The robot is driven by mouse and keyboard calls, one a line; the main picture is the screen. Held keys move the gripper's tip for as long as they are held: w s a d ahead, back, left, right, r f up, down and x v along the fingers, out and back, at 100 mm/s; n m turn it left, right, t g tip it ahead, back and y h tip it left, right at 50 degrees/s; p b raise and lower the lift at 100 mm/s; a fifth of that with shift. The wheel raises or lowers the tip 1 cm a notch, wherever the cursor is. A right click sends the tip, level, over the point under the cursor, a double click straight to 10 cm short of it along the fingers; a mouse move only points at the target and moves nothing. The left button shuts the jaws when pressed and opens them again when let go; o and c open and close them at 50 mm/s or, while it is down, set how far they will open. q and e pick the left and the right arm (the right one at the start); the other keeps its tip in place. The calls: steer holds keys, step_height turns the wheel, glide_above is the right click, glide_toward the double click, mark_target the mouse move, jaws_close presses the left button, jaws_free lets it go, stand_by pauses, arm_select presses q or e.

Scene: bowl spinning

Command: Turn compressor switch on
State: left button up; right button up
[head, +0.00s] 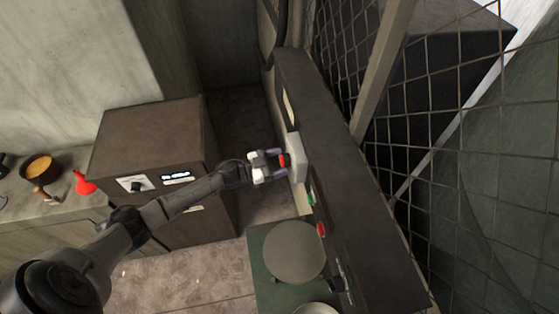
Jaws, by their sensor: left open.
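A light grey switch box (297,157) is fixed to the side of the long dark beam. A small red part, which looks like its switch (283,160), faces left from it. No label is readable. My left gripper (279,163) is open at the box's left side, with its purple-tipped fingers on either side of the red part. I cannot tell whether the fingers touch it. My right gripper is not in view.
The long dark beam (330,150) runs beside a wire mesh fence (440,130). Below the box are a green button (311,199) and a red button (321,230). A grey round disc (294,251) sits on a green surface. A brown cabinet (150,135) stands left, under my arm.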

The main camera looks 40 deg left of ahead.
arm_select(q)
steer(key=shift+w+d, duration=0.1)
steer(key=shift+w, duration=0.1)
steer(key=c, duration=0.9)
